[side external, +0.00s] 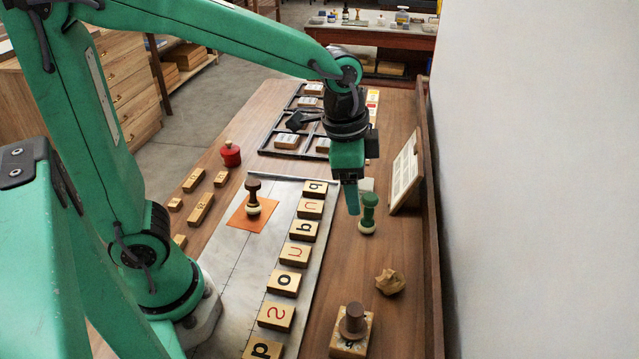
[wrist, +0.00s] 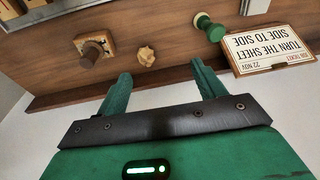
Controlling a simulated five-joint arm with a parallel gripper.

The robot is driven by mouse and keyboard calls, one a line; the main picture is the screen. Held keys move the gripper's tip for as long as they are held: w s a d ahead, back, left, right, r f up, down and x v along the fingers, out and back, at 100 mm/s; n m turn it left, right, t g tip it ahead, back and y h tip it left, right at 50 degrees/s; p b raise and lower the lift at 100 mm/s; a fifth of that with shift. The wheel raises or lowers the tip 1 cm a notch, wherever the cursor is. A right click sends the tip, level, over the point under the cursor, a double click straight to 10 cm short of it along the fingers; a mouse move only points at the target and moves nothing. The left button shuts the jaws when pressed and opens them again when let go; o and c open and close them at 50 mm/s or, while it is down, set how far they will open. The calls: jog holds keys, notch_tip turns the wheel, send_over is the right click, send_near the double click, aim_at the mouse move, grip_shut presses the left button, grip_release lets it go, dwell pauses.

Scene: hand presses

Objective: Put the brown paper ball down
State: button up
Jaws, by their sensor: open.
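The brown paper ball (side external: 390,282) is a crumpled tan lump resting on the wooden table, near its right edge. It also shows in the wrist view (wrist: 146,55), beyond and between my fingertips, with nothing gripping it. My gripper (side external: 353,205) is open and empty. In the side view it hangs above the table, beside the green-handled stamp and farther back than the ball. In the wrist view my gripper's two green fingers (wrist: 160,78) are spread wide apart.
A sign card (side external: 406,170) leans by the right ledge. Letter blocks (side external: 283,283) line a metal plate (side external: 235,270). Bare table surrounds the ball.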

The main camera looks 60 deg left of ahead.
jog(key=s+a+r+n+t, duration=0.3)
jog(key=s+a+n, duration=0.5)
jog(key=s, duration=0.3)
jog(key=shift+a+r+t+y, duration=0.3)
jog(key=shift+a+r, duration=0.2)
jog(key=shift+a, duration=0.2)
